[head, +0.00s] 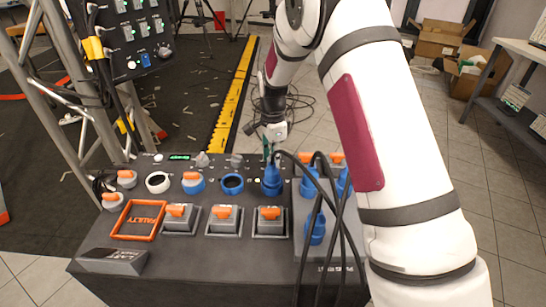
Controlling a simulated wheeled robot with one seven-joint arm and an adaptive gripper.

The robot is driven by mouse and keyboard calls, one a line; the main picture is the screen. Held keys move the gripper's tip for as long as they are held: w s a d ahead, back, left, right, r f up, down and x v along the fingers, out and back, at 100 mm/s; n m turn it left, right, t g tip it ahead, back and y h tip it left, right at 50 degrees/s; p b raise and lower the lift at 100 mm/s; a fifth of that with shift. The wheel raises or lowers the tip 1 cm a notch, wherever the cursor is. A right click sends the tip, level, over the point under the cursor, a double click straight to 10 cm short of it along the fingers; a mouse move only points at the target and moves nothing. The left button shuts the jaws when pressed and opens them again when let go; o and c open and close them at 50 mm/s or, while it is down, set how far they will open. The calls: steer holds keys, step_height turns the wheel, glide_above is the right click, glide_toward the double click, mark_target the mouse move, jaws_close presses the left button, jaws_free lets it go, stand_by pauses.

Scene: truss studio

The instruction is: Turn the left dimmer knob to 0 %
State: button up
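The control desk (185,250) stands in the foreground of the head view. Two small grey knobs, which look like the dimmer knobs, sit along its back edge: a left one (202,159) and a right one (236,160). A small display with green lit characters (180,157) is left of the left knob; its reading is too small to make out. My gripper (267,150) is at the back edge of the desk, right of both knobs and apart from the left one. Its fingers are small and partly hidden, so I cannot tell whether they are open or shut.
Blue plugs with black cables (271,180) rise from the desk near my gripper. Sockets, orange-handled switches (224,218) and an orange "FAULTY" frame (140,219) fill the top. A truss with a switch box (135,40) stands at the left. Cardboard boxes (440,40) are back right.

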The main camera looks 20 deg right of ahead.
steer(key=shift+c, duration=1.4)
steer(key=shift+n, duration=0.3)
steer(key=n, duration=0.7)
steer(key=shift+n+b, duration=0.4)
steer(key=n, duration=0.3)
steer(key=shift+n, duration=0.3)
steer(key=n, duration=1.2)
